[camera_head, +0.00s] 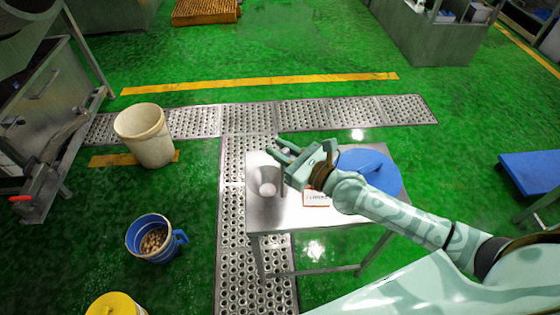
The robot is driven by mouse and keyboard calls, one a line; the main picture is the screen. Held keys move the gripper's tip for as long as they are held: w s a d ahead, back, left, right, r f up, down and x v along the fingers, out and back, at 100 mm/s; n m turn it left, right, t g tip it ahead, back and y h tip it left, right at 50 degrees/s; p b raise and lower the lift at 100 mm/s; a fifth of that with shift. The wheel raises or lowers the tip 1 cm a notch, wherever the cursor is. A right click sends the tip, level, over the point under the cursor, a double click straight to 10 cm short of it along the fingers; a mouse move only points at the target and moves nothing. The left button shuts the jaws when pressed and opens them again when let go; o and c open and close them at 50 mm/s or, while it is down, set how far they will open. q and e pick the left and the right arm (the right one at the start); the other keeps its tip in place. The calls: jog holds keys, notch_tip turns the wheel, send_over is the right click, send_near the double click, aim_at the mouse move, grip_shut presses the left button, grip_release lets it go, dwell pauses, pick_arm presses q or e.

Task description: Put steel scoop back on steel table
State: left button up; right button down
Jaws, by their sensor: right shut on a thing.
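The steel table (278,217) stands right of centre, its grey top lit and partly covered by my right arm. My right gripper (279,150) is above the table's far left part, shut on the steel scoop. The scoop (266,182) shows as a grey rounded bowl below the fingers, over the left part of the tabletop. Its grip point is mostly hidden by the fingers. I cannot tell whether the bowl touches the tabletop. My left gripper is not in view.
A blue round lid-like thing (379,170) and a small white label with a red edge (316,198) are on the table. A cream bucket (148,140), a blue bucket of brown things (148,222) and a yellow-topped container (115,305) stand left. Green floor lies between.

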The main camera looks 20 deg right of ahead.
jog(key=shift+f+b, duration=0.45)
jog(key=shift+f, duration=1.05)
jog(key=shift+f, duration=0.2)
jog(key=c, duration=1.3)
grip_release()
jog(key=shift+o, duration=0.2)
jog(key=shift+r, duration=0.1)
jog(key=shift+s+d+r, duration=0.1)
jog(key=shift+s+d, duration=0.05)
jog(key=shift+s, duration=0.1)
jog(key=v, duration=1.1)
jog(key=shift+s, duration=0.25)
jog(key=shift+d, duration=0.1)
